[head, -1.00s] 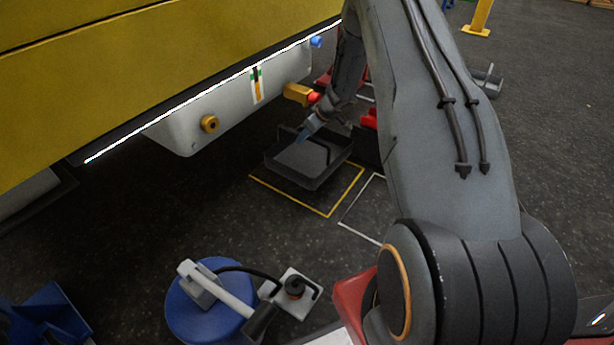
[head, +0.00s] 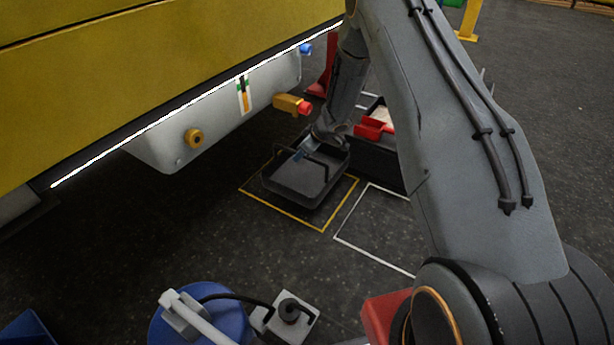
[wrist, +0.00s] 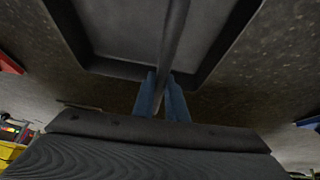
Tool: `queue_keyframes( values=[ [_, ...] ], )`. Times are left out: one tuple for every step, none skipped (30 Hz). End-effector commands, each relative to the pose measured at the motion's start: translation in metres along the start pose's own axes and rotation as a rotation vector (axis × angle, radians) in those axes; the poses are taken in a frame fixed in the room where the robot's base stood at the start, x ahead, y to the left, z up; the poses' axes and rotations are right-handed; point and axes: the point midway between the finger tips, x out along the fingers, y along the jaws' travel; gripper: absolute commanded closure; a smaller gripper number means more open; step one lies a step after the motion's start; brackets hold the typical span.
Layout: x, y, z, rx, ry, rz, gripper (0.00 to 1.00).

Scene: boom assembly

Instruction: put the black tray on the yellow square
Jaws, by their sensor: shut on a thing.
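The black tray (head: 296,184) is a shallow open box with a raised handle bar, and it looks empty. In the head view it is within the front and side lines of the yellow square (head: 281,210), an outline on the floor. I cannot tell whether it touches the floor or hangs just above it. My gripper (head: 305,151) is at the handle, with its blue fingers shut on the bar. In the wrist view the fingers (wrist: 161,92) close around the handle, with the tray (wrist: 125,35) beyond. The back line of the square is mostly hidden.
A white tank (head: 210,125) with a yellow cap and red-tipped fitting hangs under a yellow boom (head: 150,70) at left. A white square outline (head: 374,257) lies right of the yellow one. A black bin with red items (head: 375,125) stands behind. A blue drum (head: 180,325) is in front.

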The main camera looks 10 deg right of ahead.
Motion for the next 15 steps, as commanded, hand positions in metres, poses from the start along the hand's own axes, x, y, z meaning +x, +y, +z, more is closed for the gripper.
queue_keyframes(
  values=[
    [0.011,0.0,0.007,0.002,-0.001,0.0,1.0],
    [0.015,0.0,0.01,0.002,-0.001,0.0,1.0],
    [0.019,0.0,0.013,0.003,-0.001,0.0,1.0],
    [0.021,0.0,0.014,0.003,0.0,0.001,1.0],
    [0.023,0.001,0.016,0.003,0.0,0.001,1.0],
    [0.024,0.001,0.017,0.003,0.0,0.002,1.0],
    [0.026,0.001,0.018,0.003,0.0,0.002,1.0],
    [0.028,0.001,0.019,0.004,0.0,0.002,1.0],
    [0.031,0.0,0.022,0.004,0.0,0.002,1.0],
    [0.035,0.0,0.024,0.004,0.0,0.002,1.0],
    [0.039,0.0,0.027,0.004,0.0,0.001,1.0],
    [0.044,-0.001,0.03,0.004,-0.001,0.001,1.0],
    [0.049,-0.001,0.033,0.005,-0.001,0.001,1.0],
    [0.053,-0.002,0.036,0.005,-0.001,0.001,1.0],
    [0.058,-0.002,0.039,0.004,-0.001,0.001,1.0]
  ],
)
